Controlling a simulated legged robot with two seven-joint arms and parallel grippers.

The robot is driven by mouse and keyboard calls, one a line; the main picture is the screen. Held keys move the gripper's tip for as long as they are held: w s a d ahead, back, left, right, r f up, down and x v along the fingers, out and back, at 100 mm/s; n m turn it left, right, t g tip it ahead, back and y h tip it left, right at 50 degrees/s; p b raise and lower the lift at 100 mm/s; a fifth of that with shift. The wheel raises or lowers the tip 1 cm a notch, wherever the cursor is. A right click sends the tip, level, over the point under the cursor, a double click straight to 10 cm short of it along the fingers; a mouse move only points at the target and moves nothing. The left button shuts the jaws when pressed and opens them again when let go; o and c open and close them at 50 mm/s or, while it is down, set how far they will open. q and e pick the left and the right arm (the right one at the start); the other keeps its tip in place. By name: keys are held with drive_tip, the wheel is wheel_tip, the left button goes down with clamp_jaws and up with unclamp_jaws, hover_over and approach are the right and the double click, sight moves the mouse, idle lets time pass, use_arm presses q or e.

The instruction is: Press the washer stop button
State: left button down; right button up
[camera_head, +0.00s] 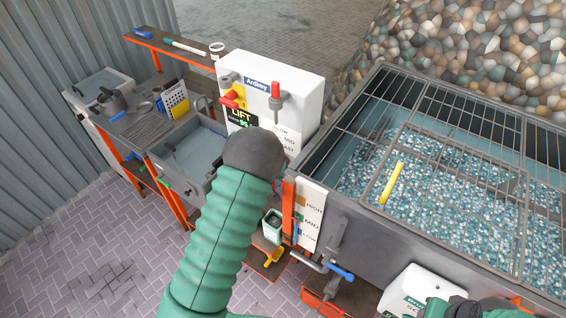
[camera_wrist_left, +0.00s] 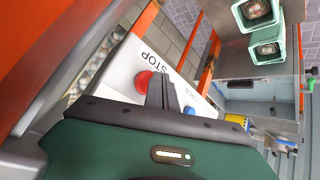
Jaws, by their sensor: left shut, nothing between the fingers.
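In the left wrist view, the red stop button (camera_wrist_left: 143,80) sits on a white panel (camera_wrist_left: 119,66) beside the black word STOP. My left gripper (camera_wrist_left: 162,92) shows there as dark fingers, shut and empty, just right of the red button. I cannot tell whether the fingertips touch the panel. In the head view my green left arm rises from the lower middle to a dark rounded joint; its gripper is hidden. I cannot make out the red stop button in the head view. My right gripper is not in view; a green and dark part of mine shows at the bottom right.
A blue button (camera_wrist_left: 189,110) is beyond my fingers. Two green-rimmed containers (camera_wrist_left: 265,47) stand behind. In the head view, a large grated tank (camera_head: 345,230) fills the right, a white LIFT box (camera_head: 300,93) stands centre, and a basin (camera_head: 205,150) lies left. Paved floor is clear lower left.

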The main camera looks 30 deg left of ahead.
use_arm(q)
drive_tip(key=shift+w, duration=0.65)
idle(0.6)
drive_tip(key=shift+w+r, duration=0.2)
drive_tip(key=shift+r, duration=0.1)
idle(0.5)
drive_tip(key=shift+s, duration=0.1)
drive_tip(key=shift+s+f, duration=0.2)
drive_tip(key=shift+s, duration=0.45)
drive_tip(key=shift+s+a, duration=0.2)
drive_tip(key=shift+s, duration=2.45)
drive_tip(key=shift+f, duration=0.1)
